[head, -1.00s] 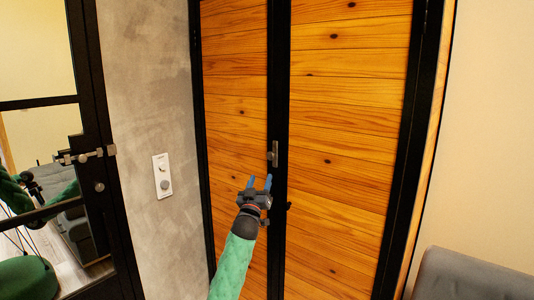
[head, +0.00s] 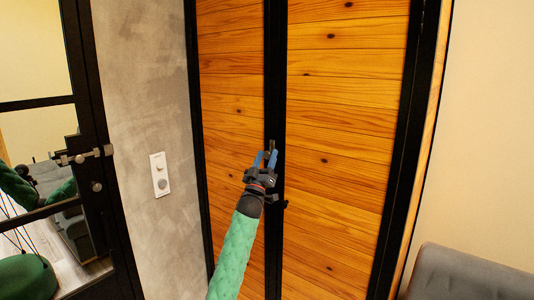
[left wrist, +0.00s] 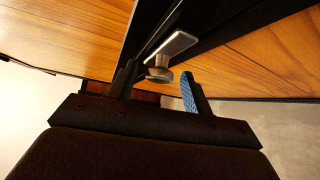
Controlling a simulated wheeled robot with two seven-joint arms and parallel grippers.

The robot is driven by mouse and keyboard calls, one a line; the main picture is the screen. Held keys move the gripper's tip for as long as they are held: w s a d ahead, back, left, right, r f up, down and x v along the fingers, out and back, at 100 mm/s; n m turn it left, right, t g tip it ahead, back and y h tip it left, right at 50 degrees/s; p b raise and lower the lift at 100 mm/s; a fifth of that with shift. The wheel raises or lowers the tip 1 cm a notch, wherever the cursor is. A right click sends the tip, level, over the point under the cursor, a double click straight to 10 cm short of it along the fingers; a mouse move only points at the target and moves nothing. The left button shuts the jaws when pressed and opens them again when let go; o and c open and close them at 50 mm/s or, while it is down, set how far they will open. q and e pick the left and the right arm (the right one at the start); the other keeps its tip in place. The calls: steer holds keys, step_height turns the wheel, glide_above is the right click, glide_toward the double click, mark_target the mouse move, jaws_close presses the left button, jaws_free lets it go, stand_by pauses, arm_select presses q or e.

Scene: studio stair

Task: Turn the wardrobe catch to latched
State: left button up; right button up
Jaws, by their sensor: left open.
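The wardrobe (head: 345,120) has two wood-plank doors with black frames. Its metal catch (left wrist: 172,56) shows in the left wrist view as a flat plate with a round knob near the fingertips. In the head view the catch (head: 273,146) is mostly hidden behind my left gripper (head: 266,160). My left gripper is open, with blue finger pads, and its fingers point up at the catch. In the left wrist view the knob lies just beyond and between the fingertips (left wrist: 160,84). I cannot tell whether they touch it. My right gripper is not in view.
A white wall plate with a dial (head: 160,175) is on the concrete wall at left. A black-framed glass door (head: 100,155) with a metal bolt stands further left. A grey padded seat (head: 470,275) is at lower right.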

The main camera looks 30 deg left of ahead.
arm_select(q)
steer(key=shift+w+r, duration=0.45)
steer(key=c, duration=1)
steer(key=shift+o, duration=0.2)
steer(key=shift+m+h, duration=0.4)
steer(key=shift+m, duration=0.1)
